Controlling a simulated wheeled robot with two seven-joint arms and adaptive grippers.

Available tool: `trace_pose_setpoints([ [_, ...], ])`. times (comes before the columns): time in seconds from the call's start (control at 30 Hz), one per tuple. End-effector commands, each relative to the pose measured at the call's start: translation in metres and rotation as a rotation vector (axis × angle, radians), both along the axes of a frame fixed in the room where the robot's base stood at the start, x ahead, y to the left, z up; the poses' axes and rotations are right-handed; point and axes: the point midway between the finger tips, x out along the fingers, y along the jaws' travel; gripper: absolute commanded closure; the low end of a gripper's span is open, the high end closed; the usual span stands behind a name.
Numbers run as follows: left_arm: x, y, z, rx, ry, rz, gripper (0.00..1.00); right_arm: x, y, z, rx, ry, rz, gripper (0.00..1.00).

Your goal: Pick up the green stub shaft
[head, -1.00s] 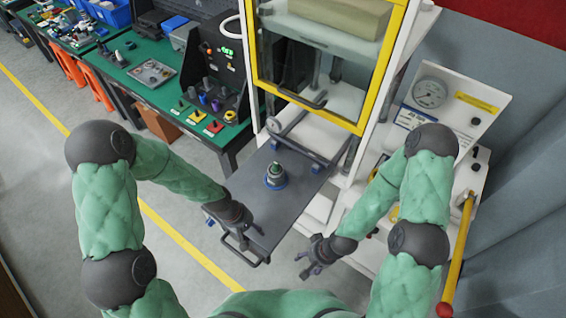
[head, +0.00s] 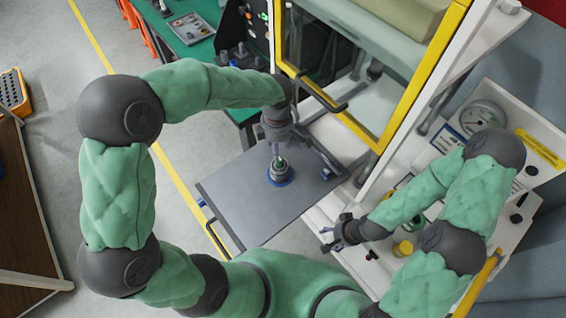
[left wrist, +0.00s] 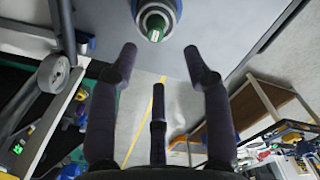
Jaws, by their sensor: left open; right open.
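The green stub shaft (head: 280,162) stands upright in a metal holder with a blue base (head: 281,178) on a grey plate (head: 235,205). In the left wrist view the green shaft (left wrist: 155,34) shows end-on inside its metal ring at the top, beyond my fingertips. My left gripper (head: 277,146) is over the holder, close to the shaft, partly hiding it in the head view. Its three fingers (left wrist: 158,62) are spread with nothing between them. My right gripper (head: 326,238) is open and empty to the right of the plate.
A yellow-framed guard door (head: 375,138) and its dark handle (head: 320,92) stand just behind my left gripper. A pressure gauge (head: 484,116) is on the right panel. A green workbench (head: 198,38) lies at the back left.

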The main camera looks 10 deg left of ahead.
Motion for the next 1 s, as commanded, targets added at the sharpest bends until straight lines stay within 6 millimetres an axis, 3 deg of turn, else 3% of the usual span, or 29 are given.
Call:
trace_pose_setpoints([
  [0.1, 0.0, 0.0, -0.019, 0.001, 0.003, -0.002, 0.51, 0.0, 0.0, 0.0, 0.0, 0.0, 0.0, 0.38],
  [0.43, 0.001, -0.001, -0.045, 0.0, 0.002, -0.003, 0.51, 0.0, 0.0, 0.001, 0.0, -0.001, 0.0, 0.38],
  [0.7, 0.004, -0.003, -0.081, -0.001, 0.003, -0.003, 0.51, 0.0, 0.0, 0.005, 0.0, -0.001, 0.0, 0.38],
  [1.0, 0.005, -0.003, -0.088, -0.003, 0.0, -0.003, 0.51, 0.0, 0.0, 0.005, 0.0, -0.001, 0.0, 0.38],
])
